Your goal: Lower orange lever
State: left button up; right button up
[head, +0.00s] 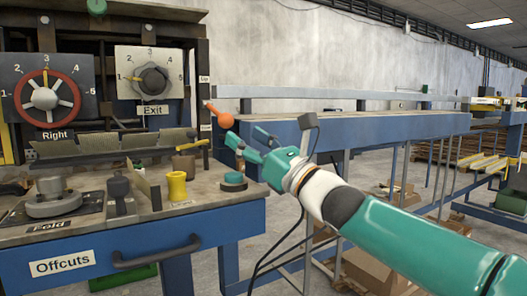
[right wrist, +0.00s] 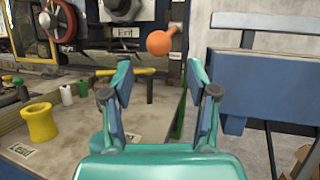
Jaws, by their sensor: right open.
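The orange lever (head: 220,116) has a round orange knob on a short stem, at the right edge of the machine beside the Exit dial. In the right wrist view its knob (right wrist: 160,43) shows beyond the fingers, a little above and between the fingertips. My right gripper (head: 244,146) is open, just below and to the right of the knob, apart from it. In the right wrist view the two fingers of my right gripper (right wrist: 158,75) are spread with nothing between them. My left gripper is not in view.
The Right dial (head: 45,97) and the Exit dial (head: 152,80) are on the machine's front. A yellow spool (head: 177,186) and a teal-and-dark roll (head: 233,182) stand on the worktop above the Offcuts drawer (head: 62,263). A blue beam (head: 390,127) runs along the right.

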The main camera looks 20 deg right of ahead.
jog(key=shift+v, duration=2.15)
jog(key=shift+f, duration=0.1)
